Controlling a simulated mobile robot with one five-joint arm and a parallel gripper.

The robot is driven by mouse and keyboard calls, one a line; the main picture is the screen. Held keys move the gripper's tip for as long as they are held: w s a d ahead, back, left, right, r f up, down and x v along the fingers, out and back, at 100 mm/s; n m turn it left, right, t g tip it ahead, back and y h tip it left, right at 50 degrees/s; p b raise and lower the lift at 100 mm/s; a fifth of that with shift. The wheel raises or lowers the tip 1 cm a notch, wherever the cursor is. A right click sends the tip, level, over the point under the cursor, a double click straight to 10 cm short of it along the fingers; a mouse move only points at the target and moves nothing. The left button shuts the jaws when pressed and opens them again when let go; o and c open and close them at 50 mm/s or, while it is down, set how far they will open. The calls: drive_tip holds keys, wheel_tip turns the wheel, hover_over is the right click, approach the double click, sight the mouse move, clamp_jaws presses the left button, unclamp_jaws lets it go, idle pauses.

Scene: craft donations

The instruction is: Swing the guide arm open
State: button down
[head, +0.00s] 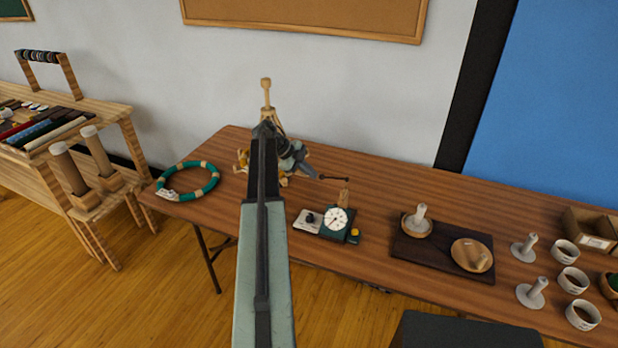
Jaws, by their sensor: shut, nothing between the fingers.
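The guide arm (333,179) looks like a thin dark rod at the top of a short wooden post (345,192). The post rises from a small device with a white dial (335,219) and dark green body, next to a pale plate with a dark knob (308,219). My gripper (312,174) is shut and empty. It points right, and its tip lies close to the left end of the rod in the picture; I cannot tell whether they touch. My arm crosses the middle of the view and hides part of the table.
A wooden stand with a tall post (266,92) is partly hidden behind my arm. A green ring (188,181) lies at the table's left end. A dark board with wooden dishes (471,255) and several white cups (566,252) are to the right.

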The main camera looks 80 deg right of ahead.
drive_tip(key=shift+s+d, duration=0.45)
drive_tip(key=shift+d, duration=0.15)
idle(1.1)
drive_tip(key=shift+s+a, duration=0.55)
drive_tip(key=shift+a, duration=0.1)
drive_tip(key=w+a+r+p, duration=0.7)
drive_tip(key=shift+w+a, duration=0.15)
